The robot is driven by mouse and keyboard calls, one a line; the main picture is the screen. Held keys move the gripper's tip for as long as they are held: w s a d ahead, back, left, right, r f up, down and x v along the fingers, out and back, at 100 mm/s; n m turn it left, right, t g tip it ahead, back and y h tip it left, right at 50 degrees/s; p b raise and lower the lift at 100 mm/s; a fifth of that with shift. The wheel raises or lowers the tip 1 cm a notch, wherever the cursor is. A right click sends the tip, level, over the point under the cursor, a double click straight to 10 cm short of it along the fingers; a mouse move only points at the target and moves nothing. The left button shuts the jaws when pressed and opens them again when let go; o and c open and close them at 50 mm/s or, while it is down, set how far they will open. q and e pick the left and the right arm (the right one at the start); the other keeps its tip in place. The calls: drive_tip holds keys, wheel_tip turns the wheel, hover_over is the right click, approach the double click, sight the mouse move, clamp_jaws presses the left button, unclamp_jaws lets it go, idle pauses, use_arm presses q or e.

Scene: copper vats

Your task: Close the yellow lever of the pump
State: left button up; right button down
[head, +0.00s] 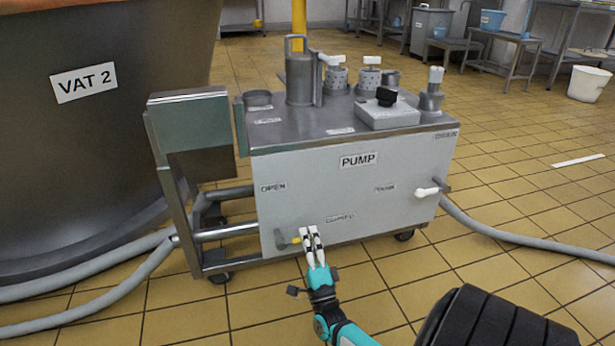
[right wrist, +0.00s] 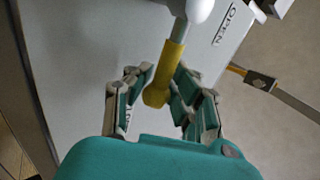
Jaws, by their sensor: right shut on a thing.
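The pump (head: 350,190) is a grey cart with a light front panel. Its yellow lever (head: 296,240) is low at the left of that panel, below the OPEN label (head: 272,187), and points about sideways to the right. The CLOSED label (head: 340,218) is up and to the right of it. My right gripper (head: 312,238) is at the lever's free end and partly hides it. In the right wrist view, the yellow lever (right wrist: 166,72) lies between the fingers of my right gripper (right wrist: 160,90), which is shut on it. My left gripper is not in view.
A white handle (head: 427,192) with a grey hose sticks out at the panel's right. VAT 2 (head: 100,150) stands close on the left, with hoses (head: 90,285) on the floor below. The tiled floor in front of the pump is mostly clear.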

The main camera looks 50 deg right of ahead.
drive_tip(key=shift+s+a+f+m, duration=0.15)
drive_tip(key=shift+f+m, duration=0.15)
drive_tip(key=c, duration=1.3)
unclamp_jaws()
drive_tip(key=shift+o, duration=0.2)
drive_tip(key=shift+r, duration=0.4)
wheel_tip(320, 180, up, 9)
drive_tip(key=shift+r, duration=0.2)
